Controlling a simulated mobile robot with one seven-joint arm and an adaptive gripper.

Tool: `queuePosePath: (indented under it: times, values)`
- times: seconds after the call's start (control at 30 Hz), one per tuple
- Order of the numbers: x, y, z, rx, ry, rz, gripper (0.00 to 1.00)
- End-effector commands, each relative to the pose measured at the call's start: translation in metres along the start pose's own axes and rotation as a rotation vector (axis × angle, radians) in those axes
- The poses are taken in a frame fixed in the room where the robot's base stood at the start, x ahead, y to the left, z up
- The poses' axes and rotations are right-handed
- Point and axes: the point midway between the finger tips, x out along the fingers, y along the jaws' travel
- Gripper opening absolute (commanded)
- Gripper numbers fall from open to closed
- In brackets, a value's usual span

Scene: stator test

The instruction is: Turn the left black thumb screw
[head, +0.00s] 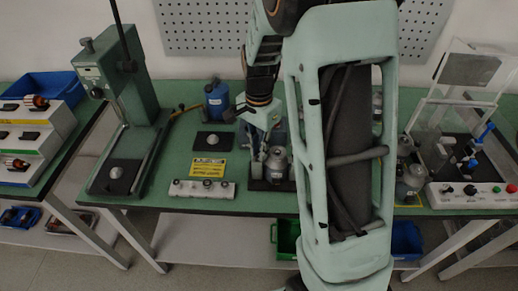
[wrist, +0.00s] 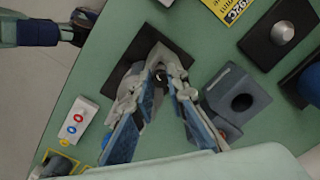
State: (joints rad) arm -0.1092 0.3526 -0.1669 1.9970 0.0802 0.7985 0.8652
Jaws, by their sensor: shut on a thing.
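The black thumb screw (wrist: 158,76) shows as a small dark round piece between my fingertips in the wrist view. My gripper (wrist: 159,68) is shut on it from above. A grey metal fixture sits around and under the fingertips on a dark base plate (wrist: 127,72). In the head view my gripper (head: 259,152) points down at the left side of the fixture, beside its silver cylinder (head: 277,162). The thumb screw itself cannot be made out in the head view, and my arm covers the fixture's right side.
A dark blue-grey block (wrist: 238,100) with a round hole stands right of my fingers in the wrist view. A white button box (wrist: 78,120) lies to their left.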

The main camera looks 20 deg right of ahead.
Motion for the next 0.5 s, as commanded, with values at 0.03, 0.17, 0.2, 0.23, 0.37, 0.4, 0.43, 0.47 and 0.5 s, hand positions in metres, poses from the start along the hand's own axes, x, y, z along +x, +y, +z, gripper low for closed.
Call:
queuePosePath:
  times: [0.03, 0.17, 0.2, 0.23, 0.37, 0.4, 0.43, 0.47, 0.5]
  values:
    - [-0.0006, -0.0006, -0.0002, -0.001, 0.001, -0.002, 0.0]
    - [-0.0007, -0.0005, -0.0002, -0.002, 0.001, -0.002, 0.0]
    - [-0.0007, -0.0006, -0.0002, -0.001, 0.001, -0.002, 0.0]
    - [-0.0007, -0.0005, -0.0002, -0.001, 0.001, -0.002, 0.0]
    - [-0.0007, -0.0006, -0.0002, -0.001, 0.001, -0.002, 0.17]
    - [-0.0006, -0.0006, -0.0002, -0.001, 0.001, -0.002, 0.21]
    - [-0.0006, -0.0005, -0.0002, -0.001, 0.001, -0.002, 0.24]
    - [-0.0006, -0.0005, -0.0002, -0.001, 0.001, -0.001, 0.28]
    - [-0.0005, -0.0004, -0.0002, 0.0, 0.001, -0.001, 0.31]
